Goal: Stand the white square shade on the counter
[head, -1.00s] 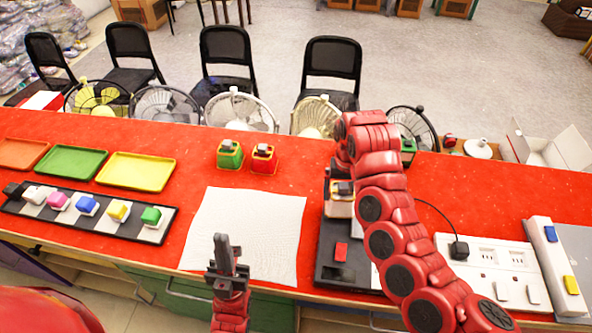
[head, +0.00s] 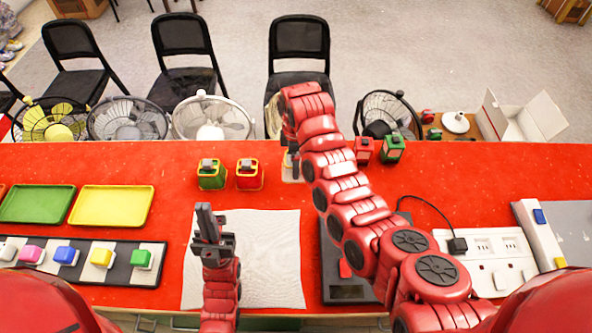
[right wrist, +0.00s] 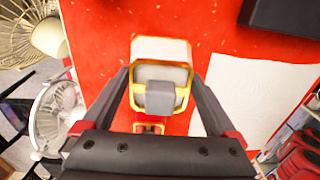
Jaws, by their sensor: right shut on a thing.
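The white square shade (right wrist: 160,48), with orange-yellow edges and a grey knob, lies between the fingers of my right gripper (right wrist: 160,85) in the right wrist view. That gripper is shut on it. In the head view only a pale bit of the shade (head: 290,172) shows beside my right arm, which hides the rest. It is over the red counter (head: 380,185), right of the red lantern; I cannot tell whether it touches the surface. My left gripper (head: 206,222) is empty, its fingers together, above the left edge of the white cloth (head: 270,250).
Green (head: 211,175) and red (head: 249,175) lanterns stand left of the shade. Another red one (head: 364,150) and green one (head: 392,148) stand right of my arm. A black base (head: 345,292) lies in front. Fans (head: 212,118) and chairs stand behind the counter.

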